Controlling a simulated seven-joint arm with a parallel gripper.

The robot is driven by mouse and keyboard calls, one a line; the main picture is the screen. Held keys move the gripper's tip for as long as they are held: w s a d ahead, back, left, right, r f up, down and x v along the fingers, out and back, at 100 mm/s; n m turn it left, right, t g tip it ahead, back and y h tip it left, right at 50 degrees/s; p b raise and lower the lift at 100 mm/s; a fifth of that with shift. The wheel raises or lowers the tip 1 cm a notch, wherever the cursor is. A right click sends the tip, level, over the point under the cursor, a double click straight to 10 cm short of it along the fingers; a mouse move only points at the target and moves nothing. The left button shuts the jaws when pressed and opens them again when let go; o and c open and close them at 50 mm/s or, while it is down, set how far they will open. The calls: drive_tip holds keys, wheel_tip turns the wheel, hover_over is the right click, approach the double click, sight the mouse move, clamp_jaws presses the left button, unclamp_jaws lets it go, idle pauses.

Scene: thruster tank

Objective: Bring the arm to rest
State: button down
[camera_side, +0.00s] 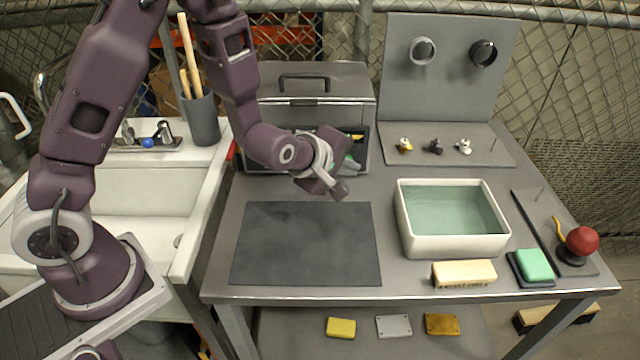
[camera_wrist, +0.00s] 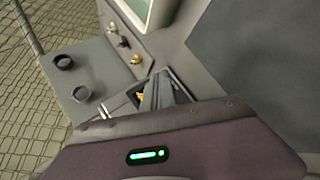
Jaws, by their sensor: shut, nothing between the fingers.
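My arm reaches in from the left in the side view. My gripper (camera_side: 340,191) hangs in the air above the back right corner of a dark grey mat (camera_side: 305,245), in front of the grey toolbox. Its fingers are shut and hold nothing. In the wrist view my gripper (camera_wrist: 158,88) shows at the lower middle with its fingers together, and the dark mat (camera_wrist: 262,50) fills the right side.
A water-filled white tank (camera_side: 452,247) stands right of the mat. The toolbox (camera_side: 315,85) is behind the gripper. A brush (camera_side: 463,274), a green sponge (camera_side: 535,264) and a red ball (camera_side: 581,240) line the right front. A sink (camera_side: 140,205) is at left. The mat is clear.

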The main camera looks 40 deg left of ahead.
drive_tip(key=s+r+m+g+h, duration=0.1)
drive_tip(key=s+r+m+h, duration=0.1)
drive_tip(key=s+r+m, duration=0.6)
drive_tip(key=s+a+r+m+g, duration=0.1)
drive_tip(key=s+r+m, duration=0.1)
drive_tip(key=s, duration=0.5)
drive_tip(key=s+a+r+m+g, duration=0.1)
drive_tip(key=s+r+m, duration=0.2)
drive_tip(key=s+m, duration=0.2)
drive_tip(key=s+a+r+m+g+y, duration=0.1)
drive_tip(key=s+r+m, duration=0.2)
drive_tip(key=s, duration=0.7)
drive_tip(key=shift+s+a+r+g, duration=0.25)
drive_tip(key=shift+s+a+g, duration=0.05)
drive_tip(key=shift+a+g, duration=0.1)
